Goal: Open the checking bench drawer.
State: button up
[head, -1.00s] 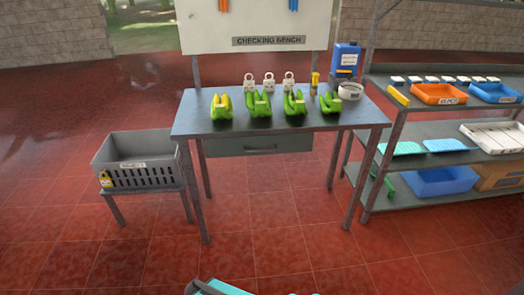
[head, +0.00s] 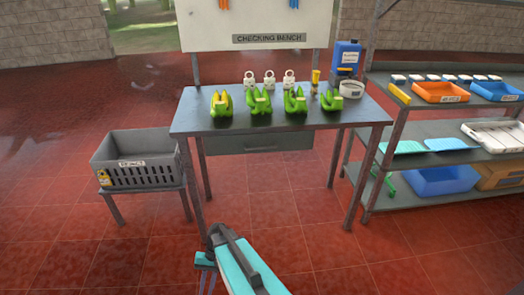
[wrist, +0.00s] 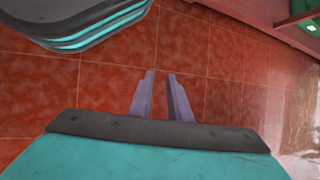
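The checking bench (head: 182,123) stands in the middle of the head view, under a board with its name sign (head: 269,38). Its grey drawer (head: 230,145) hangs below the top and looks shut, with a darker handle (head: 262,149) on its front. My gripper (head: 206,278) is low in the head view, in front of the bench and well apart from the drawer. In the wrist view its two fingers (wrist: 160,78) stand apart with only red floor tiles between and beyond them. The drawer is not identifiable in the wrist view.
A grey crate (head: 140,173) on a stand is at left. A shelf unit (head: 460,140) with trays is at right. The floor before the bench is clear.

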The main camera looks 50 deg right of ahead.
jog(key=w+d+r+m+t+y+b, duration=0.1)
jog(key=w+d+r+m+t, duration=0.15)
jog(key=w+d, duration=0.35)
jog(key=w+d+r+m+t+y, duration=0.1)
jog(key=w+d+r+m+t, duration=0.1)
jog(key=w+d+r, duration=0.35)
jog(key=m+t+b, duration=0.3)
jog(key=m+t, duration=0.3)
jog(key=t, duration=0.5)
send_near(261, 148)
jog(key=s+d, duration=0.2)
jog(key=s, duration=0.1)
jog(key=shift+d+r, duration=0.2)
jog(key=shift+r, duration=0.15)
jog(key=shift+w+a, duration=0.1)
jog(key=shift+w, duration=0.05)
jog(key=shift+x, duration=6.8)
jog(key=shift+f, duration=0.15)
jog(key=shift+c, duration=0.3)
grip_shut()
